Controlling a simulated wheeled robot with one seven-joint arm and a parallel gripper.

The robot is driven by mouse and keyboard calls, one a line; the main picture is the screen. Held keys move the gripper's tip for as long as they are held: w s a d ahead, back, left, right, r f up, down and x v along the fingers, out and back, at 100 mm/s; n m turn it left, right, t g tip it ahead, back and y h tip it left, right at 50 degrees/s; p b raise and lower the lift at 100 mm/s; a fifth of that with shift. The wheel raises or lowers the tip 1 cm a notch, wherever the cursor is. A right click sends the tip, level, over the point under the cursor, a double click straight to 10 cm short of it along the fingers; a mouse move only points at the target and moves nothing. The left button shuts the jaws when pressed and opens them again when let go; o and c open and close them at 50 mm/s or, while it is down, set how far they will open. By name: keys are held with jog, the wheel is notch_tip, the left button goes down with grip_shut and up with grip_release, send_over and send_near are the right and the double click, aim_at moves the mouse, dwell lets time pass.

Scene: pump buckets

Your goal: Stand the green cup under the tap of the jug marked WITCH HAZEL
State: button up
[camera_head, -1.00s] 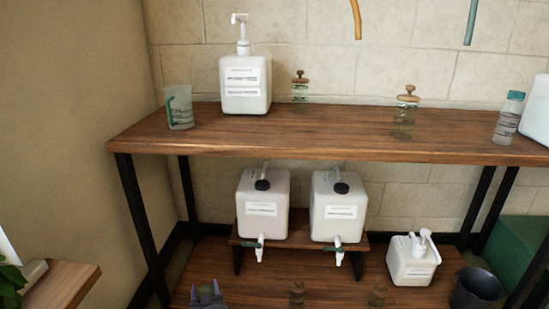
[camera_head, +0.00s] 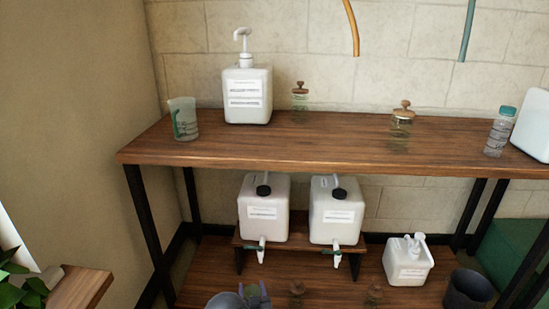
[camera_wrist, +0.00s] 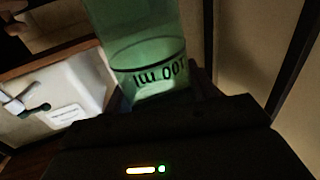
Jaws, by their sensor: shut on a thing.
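The green cup (camera_wrist: 140,50) is see-through, with a dark "100" marking that appears upside down in the wrist view. My gripper (camera_wrist: 160,95) is shut on it. In the head view my gripper (camera_head: 252,292) shows at the bottom edge, left of centre, in front of the lower shelf; the cup is hardly visible there. Two white jugs with black caps and taps, a left jug (camera_head: 265,225) and a right jug (camera_head: 337,225), stand on a low riser. Their labels are too small to read. Their taps (camera_head: 261,254) (camera_head: 337,259) hang over the riser's front edge.
The riser (camera_head: 297,248) stands on the wooden lower shelf. A white pump bottle (camera_head: 409,272) and a dark bucket (camera_head: 467,289) are right of it.

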jog(key=s+d+r+m+h+p, duration=0.1)
jog(key=s+d+r+p, duration=0.2)
jog(key=d+r, duration=0.6)
jog(key=s+d+r+m+h+p, duration=0.1)
jog(key=d+r+p, duration=0.6)
jog(key=d, duration=0.7)
jog(key=s+r+h, duration=0.1)
jog(key=s, duration=0.1)
jog(key=shift+s+d+r+t, duration=0.3)
jog(key=shift+s+r, duration=0.05)
jog(key=shift+r, duration=0.05)
notch_tip(320, 180, up, 37)
jog(key=p, duration=3.7)
jog(key=shift+w+f, duration=0.1)
